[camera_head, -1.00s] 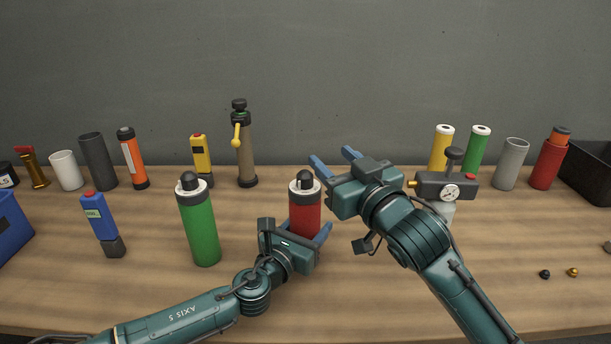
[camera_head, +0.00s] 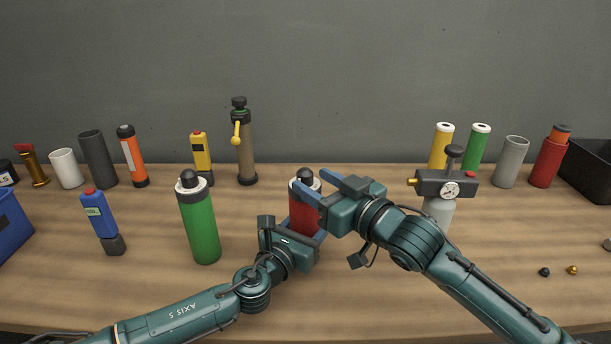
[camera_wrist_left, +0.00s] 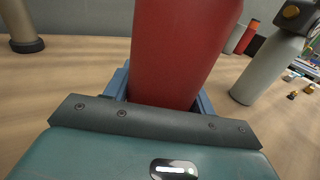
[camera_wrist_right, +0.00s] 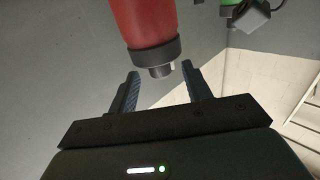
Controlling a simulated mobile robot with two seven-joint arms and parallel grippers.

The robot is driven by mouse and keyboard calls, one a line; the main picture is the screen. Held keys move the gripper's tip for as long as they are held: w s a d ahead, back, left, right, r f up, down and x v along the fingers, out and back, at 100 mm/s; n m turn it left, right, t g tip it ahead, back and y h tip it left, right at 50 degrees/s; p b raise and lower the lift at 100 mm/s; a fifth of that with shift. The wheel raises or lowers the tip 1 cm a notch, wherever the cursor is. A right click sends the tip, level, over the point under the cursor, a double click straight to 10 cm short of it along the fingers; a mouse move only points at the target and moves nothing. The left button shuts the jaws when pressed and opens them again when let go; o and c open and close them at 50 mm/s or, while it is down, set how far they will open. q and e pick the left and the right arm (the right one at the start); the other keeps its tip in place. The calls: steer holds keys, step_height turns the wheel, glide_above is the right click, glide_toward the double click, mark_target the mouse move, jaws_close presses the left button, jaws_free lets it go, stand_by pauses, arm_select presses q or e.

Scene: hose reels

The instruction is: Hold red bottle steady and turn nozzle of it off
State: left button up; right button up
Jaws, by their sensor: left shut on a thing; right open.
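The red bottle (camera_head: 303,216) stands upright on the table in the middle of the head view, with a black and white collar and a dark nozzle (camera_head: 305,174) on top. My left gripper (camera_head: 308,237) is shut around its lower body; the red body also fills the middle of the left wrist view (camera_wrist_left: 182,50). My right gripper (camera_head: 311,184) is open, its fingers beside the bottle's top. In the right wrist view the bottle (camera_wrist_right: 146,20) appears upside down, its nozzle (camera_wrist_right: 160,71) just beyond and between the open fingertips. Contact there cannot be told.
A green bottle (camera_head: 199,228) stands left of the red one. A grey bottle with a gauge head (camera_head: 446,184) stands at right, near my right arm. Several tubes and canisters line the back. A dark bin (camera_head: 590,170) is at the far right. The front table area is partly free.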

mark_target(308, 180)
steer(key=shift+x, duration=1.85)
steer(key=shift+c, duration=0.6)
steer(key=c, duration=0.8)
steer(key=shift+s+a+m+t+h, duration=0.15)
steer(key=shift+a+m+t+h, duration=0.05)
steer(key=shift+m+t+h, duration=0.25)
steer(key=shift+c, duration=0.2)
steer(key=m+t+h, duration=0.1)
steer(key=m+h, duration=0.1)
steer(key=h, duration=0.1)
steer(key=shift+t, duration=0.35)
steer(key=shift+d+m+t+h, duration=0.15)
steer(key=shift+m+t+h, duration=0.35)
steer(key=shift+m+h, duration=0.5)
steer(key=o, duration=1)
steer(key=shift+c, duration=0.2)
